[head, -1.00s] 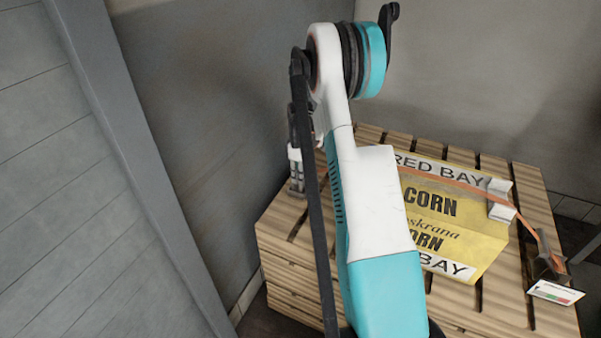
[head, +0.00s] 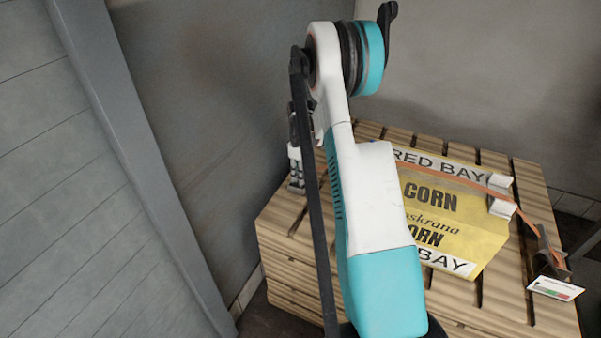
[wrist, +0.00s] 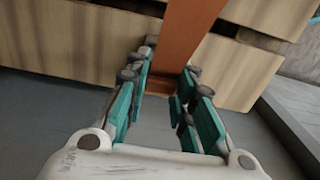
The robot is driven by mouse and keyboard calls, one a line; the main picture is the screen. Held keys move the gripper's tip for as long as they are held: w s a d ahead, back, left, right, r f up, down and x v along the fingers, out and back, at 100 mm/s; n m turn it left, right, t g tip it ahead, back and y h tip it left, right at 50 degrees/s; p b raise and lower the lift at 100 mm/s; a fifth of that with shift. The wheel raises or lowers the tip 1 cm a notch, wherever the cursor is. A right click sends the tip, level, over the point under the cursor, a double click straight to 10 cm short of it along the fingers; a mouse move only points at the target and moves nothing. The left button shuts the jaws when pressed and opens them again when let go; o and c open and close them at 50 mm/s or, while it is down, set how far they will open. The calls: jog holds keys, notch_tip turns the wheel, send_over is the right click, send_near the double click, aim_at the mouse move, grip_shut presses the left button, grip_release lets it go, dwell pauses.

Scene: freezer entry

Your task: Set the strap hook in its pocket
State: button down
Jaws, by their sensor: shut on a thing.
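In the wrist view my gripper (wrist: 165,100), with teal finger pads, is shut on the strap hook at the end of an orange strap (wrist: 188,40). The hook (wrist: 160,82) shows only as a small brown-orange piece between the fingertips; its shape is mostly hidden. The strap runs up from the fingers across the pallet's wooden side. In the head view the orange strap (head: 450,176) crosses the yellow corn carton (head: 440,222) to a dark ratchet (head: 550,262) at right. My arm hides the strap's left part. I cannot make out a pocket for the hook.
The carton sits on a wooden pallet stack (head: 285,235), which also shows in the wrist view (wrist: 75,45). A white corner protector (head: 502,195) is under the strap. A label card (head: 556,288) hangs by the ratchet. Grey walls (head: 220,110) stand close behind and left.

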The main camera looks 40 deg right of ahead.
jog(key=c, duration=1.3)
grip_release()
jog(key=shift+f, duration=0.1)
notch_tip(320, 180, up, 12)
